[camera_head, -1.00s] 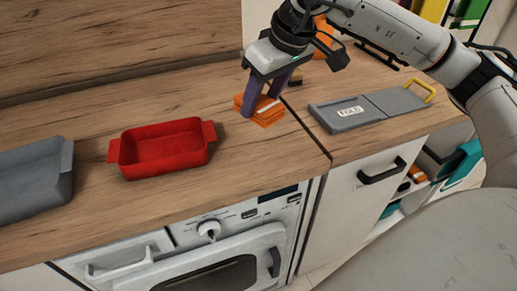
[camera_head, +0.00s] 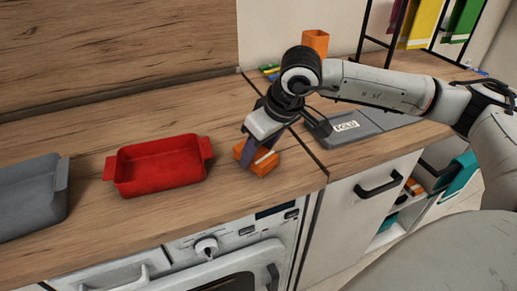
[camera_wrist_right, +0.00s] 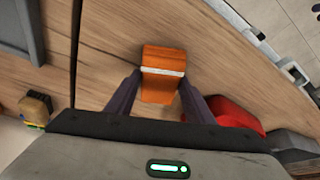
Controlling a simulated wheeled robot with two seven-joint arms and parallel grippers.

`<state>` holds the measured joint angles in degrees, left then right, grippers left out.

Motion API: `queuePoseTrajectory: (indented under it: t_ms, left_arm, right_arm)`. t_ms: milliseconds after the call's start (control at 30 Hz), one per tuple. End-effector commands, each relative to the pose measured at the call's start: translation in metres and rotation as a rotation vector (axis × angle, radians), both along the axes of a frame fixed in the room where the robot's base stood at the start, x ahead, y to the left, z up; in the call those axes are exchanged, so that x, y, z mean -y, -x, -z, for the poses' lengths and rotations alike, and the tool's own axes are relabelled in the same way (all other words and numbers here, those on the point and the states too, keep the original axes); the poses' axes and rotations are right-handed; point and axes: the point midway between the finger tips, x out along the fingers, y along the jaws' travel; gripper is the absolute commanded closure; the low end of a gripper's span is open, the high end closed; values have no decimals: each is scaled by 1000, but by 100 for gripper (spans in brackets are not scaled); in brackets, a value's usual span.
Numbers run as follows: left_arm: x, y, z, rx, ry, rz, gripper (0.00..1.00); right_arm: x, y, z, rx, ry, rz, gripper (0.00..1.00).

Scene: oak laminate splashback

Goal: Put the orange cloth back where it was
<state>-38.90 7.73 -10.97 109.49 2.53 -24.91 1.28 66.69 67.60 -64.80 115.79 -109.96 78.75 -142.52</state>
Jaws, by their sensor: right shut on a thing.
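The orange cloth (camera_head: 266,162) is a folded block with a white stripe, over the wood counter near its front edge. My right gripper (camera_head: 255,158) is shut on it. In the right wrist view, the cloth (camera_wrist_right: 162,58) sits between the two dark fingers of the right gripper (camera_wrist_right: 160,82). I cannot tell if the cloth touches the counter or is held a little above it. My left gripper is not in view.
A red tray (camera_head: 158,166) and a grey tray (camera_head: 30,198) stand left on the counter.

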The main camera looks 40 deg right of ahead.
Motion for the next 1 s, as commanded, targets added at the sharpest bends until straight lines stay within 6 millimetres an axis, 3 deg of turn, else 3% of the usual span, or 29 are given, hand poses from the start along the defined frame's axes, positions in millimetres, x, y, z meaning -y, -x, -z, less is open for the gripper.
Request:
queuePoseTrajectory:
  t_ms: [67, 100, 200, 467, 633, 1000]
  left_arm:
    - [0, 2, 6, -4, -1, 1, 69]
    - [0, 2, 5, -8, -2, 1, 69]
    - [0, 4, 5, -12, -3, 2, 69]
    - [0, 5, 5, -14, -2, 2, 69]
    - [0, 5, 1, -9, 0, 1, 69]
    - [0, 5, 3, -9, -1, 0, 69]
  right_arm:
    - [0, 0, 5, 0, 0, 0, 70]
    - [0, 0, 3, -1, 0, 0, 47]
    - [0, 0, 3, -1, 0, 0, 34]
    - [0, 0, 2, -1, 0, 0, 34]
    - [0, 2, -8, 2, 0, 0, 34]
    - [5, 31, -80, 4, 0, 0, 34]
